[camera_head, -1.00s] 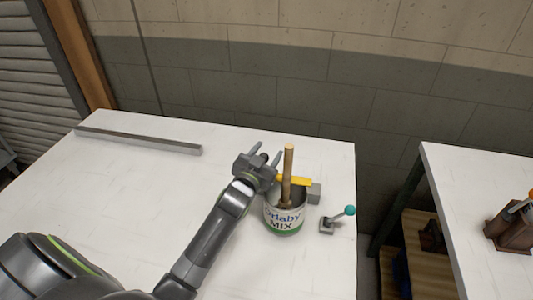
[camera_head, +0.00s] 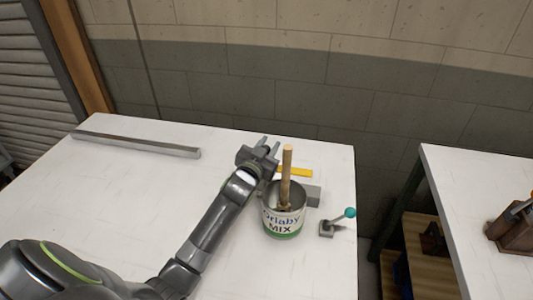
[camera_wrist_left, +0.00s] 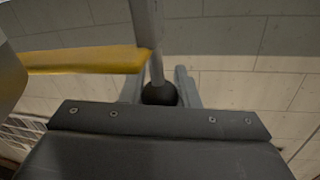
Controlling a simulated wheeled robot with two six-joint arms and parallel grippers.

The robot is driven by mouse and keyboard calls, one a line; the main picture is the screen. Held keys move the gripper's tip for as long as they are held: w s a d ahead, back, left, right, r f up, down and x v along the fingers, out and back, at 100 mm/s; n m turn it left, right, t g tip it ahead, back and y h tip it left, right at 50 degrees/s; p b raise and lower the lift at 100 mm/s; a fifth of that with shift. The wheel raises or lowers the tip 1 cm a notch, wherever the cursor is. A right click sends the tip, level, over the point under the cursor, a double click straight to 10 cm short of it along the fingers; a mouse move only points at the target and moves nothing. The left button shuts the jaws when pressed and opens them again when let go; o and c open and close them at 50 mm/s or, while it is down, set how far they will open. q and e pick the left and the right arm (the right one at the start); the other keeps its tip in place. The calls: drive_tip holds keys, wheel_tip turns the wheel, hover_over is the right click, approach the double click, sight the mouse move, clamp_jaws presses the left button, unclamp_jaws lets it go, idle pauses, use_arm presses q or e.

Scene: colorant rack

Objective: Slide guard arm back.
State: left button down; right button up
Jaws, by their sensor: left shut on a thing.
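The yellow guard arm (camera_head: 295,173) lies level just behind the mix can, partly hidden by the wooden stick. It also shows in the left wrist view (camera_wrist_left: 85,60), reaching in from the left to a grey rod (camera_wrist_left: 155,40). My left gripper (camera_head: 268,144) is behind and left of the can. In the left wrist view its fingers (camera_wrist_left: 160,84) are shut around a black ball knob (camera_wrist_left: 160,94) at the rod's end. The knob is hidden in the head view. My right gripper is not in view.
The can (camera_head: 283,220), labelled MIX, holds an upright wooden stick (camera_head: 286,175). A grey block (camera_head: 313,196) is behind it; a teal-knobbed lever (camera_head: 349,213) stands to the right. A metal bar (camera_head: 135,145) lies back left. The table's left half is mostly clear.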

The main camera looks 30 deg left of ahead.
use_arm(q)
drive_tip(key=c, duration=1.1)
unclamp_jaws()
drive_tip(key=shift+s, duration=0.1)
drive_tip(key=shift+s+f, duration=0.1)
drive_tip(key=shift+s, duration=0.45)
drive_tip(key=s+d+b, duration=0.1)
drive_tip(key=s+b, duration=0.1)
drive_tip(key=s, duration=1.4)
drive_tip(key=shift+s, duration=0.1)
